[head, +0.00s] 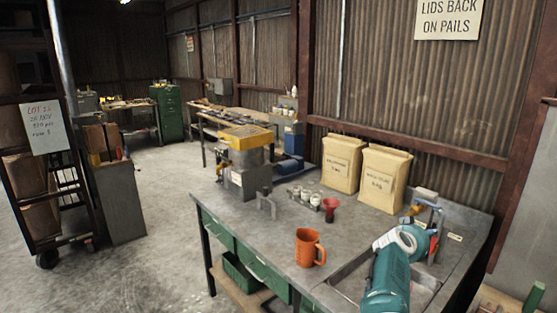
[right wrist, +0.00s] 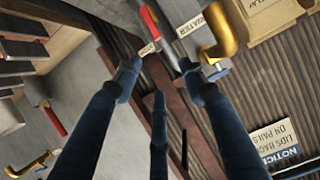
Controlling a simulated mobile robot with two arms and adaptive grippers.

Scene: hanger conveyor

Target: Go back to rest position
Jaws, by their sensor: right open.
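My right arm (head: 388,275) is teal and comes in at the lower right of the head view, over the right end of the workbench. My right gripper (head: 431,215) is small and partly hidden there, near the wall behind the bench. In the right wrist view the dark blue fingers of my right gripper (right wrist: 158,82) are spread apart, with nothing between them. A brass tap (right wrist: 228,28) and a red handle (right wrist: 149,21) show beyond the fingertips; contact cannot be told. My left gripper is not in view.
The grey workbench (head: 247,218) bears an orange mug (head: 306,248), a red funnel (head: 330,208), small jars and two paper sacks (head: 385,178). A yellow-topped machine (head: 245,140) stands at its far end. A shelf rack (head: 40,160) is at left. The floor between is clear.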

